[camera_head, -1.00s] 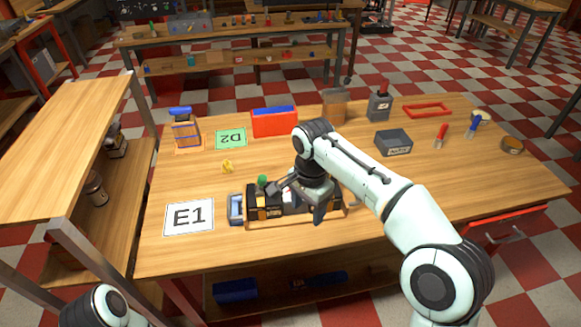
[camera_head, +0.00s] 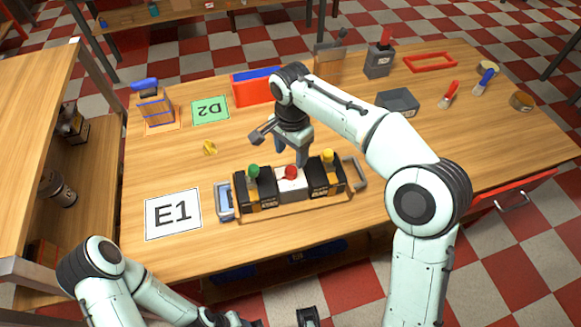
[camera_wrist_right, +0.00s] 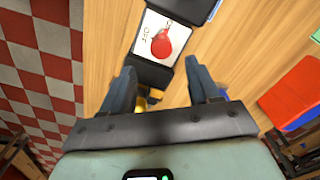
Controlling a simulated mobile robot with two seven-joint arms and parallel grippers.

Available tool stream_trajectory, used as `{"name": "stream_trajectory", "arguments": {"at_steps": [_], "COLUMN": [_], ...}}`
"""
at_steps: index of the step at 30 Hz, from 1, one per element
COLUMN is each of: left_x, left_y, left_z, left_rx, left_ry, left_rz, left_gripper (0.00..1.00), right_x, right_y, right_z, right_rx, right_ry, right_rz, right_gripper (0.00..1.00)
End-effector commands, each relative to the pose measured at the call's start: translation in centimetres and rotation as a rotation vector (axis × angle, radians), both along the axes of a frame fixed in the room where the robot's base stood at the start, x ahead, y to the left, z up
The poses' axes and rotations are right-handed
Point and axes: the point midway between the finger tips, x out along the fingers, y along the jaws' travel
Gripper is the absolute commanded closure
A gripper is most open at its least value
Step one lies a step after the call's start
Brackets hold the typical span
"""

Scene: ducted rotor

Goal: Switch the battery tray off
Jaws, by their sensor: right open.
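The battery tray (camera_head: 285,208) lies on the table with handles at both ends. It holds a black block with a green knob (camera_head: 253,171), a white switch box (camera_head: 292,187) with a red knob (camera_head: 291,172), and a black block with a yellow knob (camera_head: 327,155). My right gripper (camera_head: 291,153) is open and empty, just behind and above the white box. In the right wrist view, the red knob (camera_wrist_right: 164,42) is beyond my open fingers (camera_wrist_right: 162,88), beside an OFF label. I cannot tell its setting.
The E1 card (camera_head: 173,213) lies left of the tray, the D2 card (camera_head: 210,110) behind it. A small yellow item (camera_head: 210,148) lies between. The table's front strip is clear.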

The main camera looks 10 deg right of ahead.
Motion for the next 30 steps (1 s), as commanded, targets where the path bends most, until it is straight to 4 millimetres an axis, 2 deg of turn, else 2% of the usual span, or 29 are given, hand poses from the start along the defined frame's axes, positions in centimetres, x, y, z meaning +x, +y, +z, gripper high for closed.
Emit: {"name": "stream_trajectory", "arguments": {"at_steps": [1, 3, 10, 15, 24, 29, 30], "left_x": [-0.2, -0.3, -0.4, -0.4, -0.4, -0.4, -0.4], "left_y": [0.0, 0.0, 0.0, 0.0, 0.0, 0.0, 0.0], "left_z": [-0.4, -0.7, -1.1, -1.2, -1.2, -1.2, -1.2], "left_rx": [0.0, 0.0, 0.0, 0.0, 0.0, 0.0, 0.0], "left_ry": [0.002, 0.002, 0.004, 0.004, 0.004, 0.004, 0.004], "left_rz": [0.0, 0.0, 0.0, 0.0, 0.0, 0.0, 0.0], "left_gripper": [0.57, 0.57, 0.57, 0.57, 0.57, 0.57, 0.57], "right_x": [-0.1, -0.1, 0.0, 0.0, 0.0, 0.0, 0.0], "right_y": [-0.1, -0.1, -0.1, -0.1, 0.0, 0.0, 0.0], "right_z": [-1.5, -2.9, -6.4, -7.5, -7.6, -7.6, -7.6], "right_rx": [-0.002, -0.002, -0.001, -0.001, -0.001, -0.001, -0.001], "right_ry": [0.006, 0.005, 0.003, 0.0, -0.001, -0.001, -0.001], "right_rz": [-0.001, -0.001, 0.0, -0.001, -0.001, -0.001, -0.001], "right_gripper": [0.39, 0.39, 0.39, 0.39, 0.39, 0.91, 0.95]}}
